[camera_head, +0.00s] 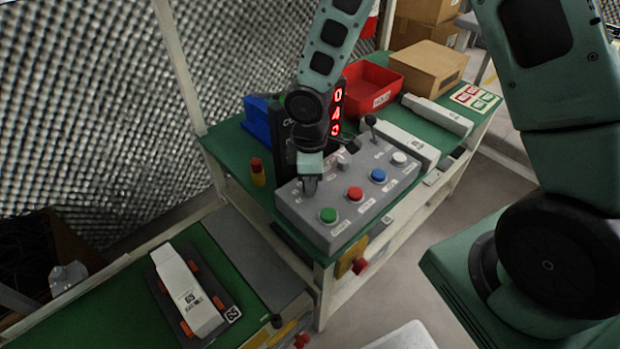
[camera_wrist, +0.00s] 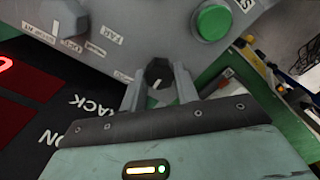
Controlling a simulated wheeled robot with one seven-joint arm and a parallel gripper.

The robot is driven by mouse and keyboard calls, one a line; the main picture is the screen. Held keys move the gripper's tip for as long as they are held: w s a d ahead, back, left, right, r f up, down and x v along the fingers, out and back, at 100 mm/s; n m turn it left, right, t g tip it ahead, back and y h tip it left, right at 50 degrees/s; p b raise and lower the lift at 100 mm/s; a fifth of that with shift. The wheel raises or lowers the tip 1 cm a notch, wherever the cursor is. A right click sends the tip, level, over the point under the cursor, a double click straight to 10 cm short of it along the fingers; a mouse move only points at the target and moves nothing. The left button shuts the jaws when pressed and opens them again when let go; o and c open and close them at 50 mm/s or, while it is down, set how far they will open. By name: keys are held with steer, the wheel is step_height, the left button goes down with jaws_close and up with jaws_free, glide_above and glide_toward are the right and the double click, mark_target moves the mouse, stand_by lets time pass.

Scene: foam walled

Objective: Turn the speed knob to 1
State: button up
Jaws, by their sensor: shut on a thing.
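A grey control box (camera_head: 335,205) stands on the green-topped bench. In the wrist view, a dark knob (camera_wrist: 158,71) with a light pointer mark sits between the fingertips of my gripper (camera_wrist: 160,85). My gripper (camera_head: 310,187) is shut on this knob, at the left end of the box near the green button (camera_head: 328,215). The numbers around the knob are hidden or unreadable.
The box also carries a red button (camera_head: 355,194), a blue button (camera_head: 378,175), a white button (camera_head: 399,158) and a small lever (camera_head: 371,123). A red digit display (camera_head: 337,112) stands behind it. A red bin (camera_head: 370,88) and a cardboard box (camera_head: 428,68) are farther back.

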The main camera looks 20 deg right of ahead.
steer(key=shift+m, duration=0.4)
steer(key=o, duration=1)
steer(key=shift+c, duration=0.2)
step_height(320, 180, up, 17)
steer(key=p, duration=0.4)
steer(key=shift+r, duration=0.2)
